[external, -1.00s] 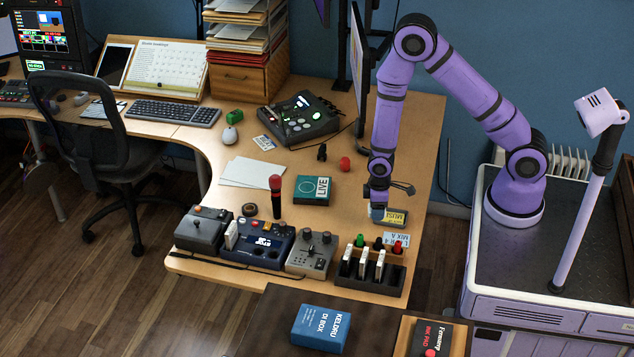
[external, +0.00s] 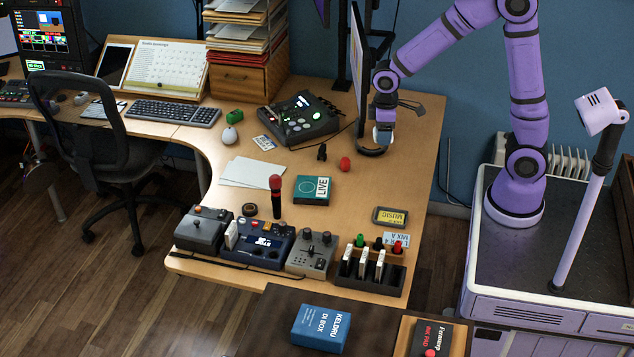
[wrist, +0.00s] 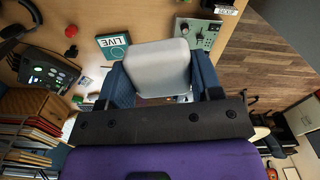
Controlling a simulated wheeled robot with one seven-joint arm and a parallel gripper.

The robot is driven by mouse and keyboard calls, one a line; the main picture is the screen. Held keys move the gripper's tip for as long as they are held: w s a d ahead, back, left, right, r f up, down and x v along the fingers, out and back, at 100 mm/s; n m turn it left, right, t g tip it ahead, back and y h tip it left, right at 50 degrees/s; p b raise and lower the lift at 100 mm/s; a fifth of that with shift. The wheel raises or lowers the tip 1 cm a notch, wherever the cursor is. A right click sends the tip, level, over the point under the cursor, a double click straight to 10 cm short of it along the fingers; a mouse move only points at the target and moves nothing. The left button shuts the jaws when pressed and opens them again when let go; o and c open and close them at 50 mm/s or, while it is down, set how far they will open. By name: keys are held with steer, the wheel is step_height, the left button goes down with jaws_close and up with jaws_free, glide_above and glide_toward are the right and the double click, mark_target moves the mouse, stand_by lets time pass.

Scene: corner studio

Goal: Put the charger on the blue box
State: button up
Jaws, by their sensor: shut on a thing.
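My gripper (external: 383,128) is raised above the right part of the desk, near the monitor's foot. It is shut on the charger (wrist: 158,66), a pale grey-white block with rounded corners, held between two blue fingers in the wrist view. The charger also shows as a small white shape (external: 382,137) under the gripper in the external view. The blue box (external: 321,329), labelled KELDRU DI BOX, lies flat on the dark surface at the bottom. Its top is bare, and my gripper is well away from it.
The monitor (external: 359,75) stands close to my gripper. A yellow-labelled case (external: 391,216), a card, a slotted rack (external: 372,275) and several audio units line the desk's front. A dark ink pad box (external: 433,338) lies right of the blue box.

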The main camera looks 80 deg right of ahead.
steer(key=r, duration=0.7)
steer(key=shift+w+a+r, duration=0.1)
steer(key=shift+a+r, duration=0.1)
steer(key=w+a+n, duration=0.1)
steer(key=a+n, duration=0.7)
steer(key=a, duration=1.8)
steer(key=s+a+n, duration=0.4)
steer(key=s+a, duration=0.4)
steer(key=a, duration=0.5)
steer(key=s+a+n, duration=0.3)
steer(key=s+a, duration=0.5)
steer(key=a, duration=0.4)
glide_above(339, 314)
step_height(339, 314, down, 7)
steer(key=shift+r, duration=0.1)
steer(key=shift+f, duration=1.75)
steer(key=shift+f, duration=0.1)
